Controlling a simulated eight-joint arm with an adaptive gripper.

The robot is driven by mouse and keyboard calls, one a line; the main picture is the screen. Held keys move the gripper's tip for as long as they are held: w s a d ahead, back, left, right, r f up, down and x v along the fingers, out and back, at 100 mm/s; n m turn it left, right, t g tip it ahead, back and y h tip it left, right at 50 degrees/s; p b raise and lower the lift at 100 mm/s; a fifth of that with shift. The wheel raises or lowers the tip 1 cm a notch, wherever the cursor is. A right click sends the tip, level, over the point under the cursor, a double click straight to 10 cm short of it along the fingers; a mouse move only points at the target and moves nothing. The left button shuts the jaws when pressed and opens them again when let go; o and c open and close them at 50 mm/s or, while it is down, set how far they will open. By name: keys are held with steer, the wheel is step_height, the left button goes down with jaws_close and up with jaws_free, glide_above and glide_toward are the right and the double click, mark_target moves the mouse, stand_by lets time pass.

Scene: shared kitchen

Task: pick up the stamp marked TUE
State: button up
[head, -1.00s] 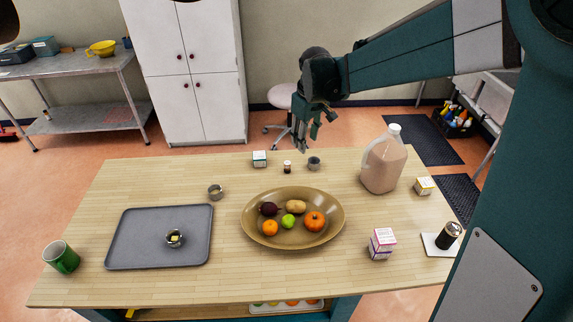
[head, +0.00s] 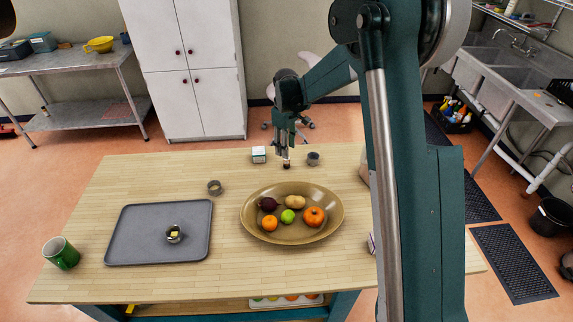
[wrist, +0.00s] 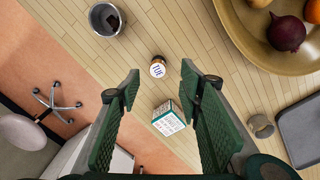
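The stamp (head: 286,166) is a small dark-bodied piece standing near the far edge of the wooden table. In the wrist view the stamp (wrist: 158,70) shows a round white top with dark letters that look like TUE, and a brown body below. My gripper (head: 287,153) is just above it, pointing down. In the wrist view my gripper (wrist: 160,76) is open, with its green fingers on either side of the stamp in the picture. Nothing is held. Whether the fingers are down at the stamp's height I cannot tell.
A small white and teal box (head: 259,155) stands left of the stamp, and a grey cup (head: 313,159) stands right. An oval bowl of fruit (head: 252,227) is in front. A metal ring-like cup (head: 214,188) and a grey tray (head: 125,250) lie to the left.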

mark_target(287, 161)
steer(key=shift+w+a+f, duration=0.15)
steer(key=shift+w+f, duration=0.15)
steer(key=shift+f, duration=0.3)
steer(key=shift+f, duration=1.25)
steer(key=shift+f, duration=0.1)
steer(key=shift+w+f, duration=0.15)
steer(key=shift+f, duration=2.35)
steer(key=c, duration=1)
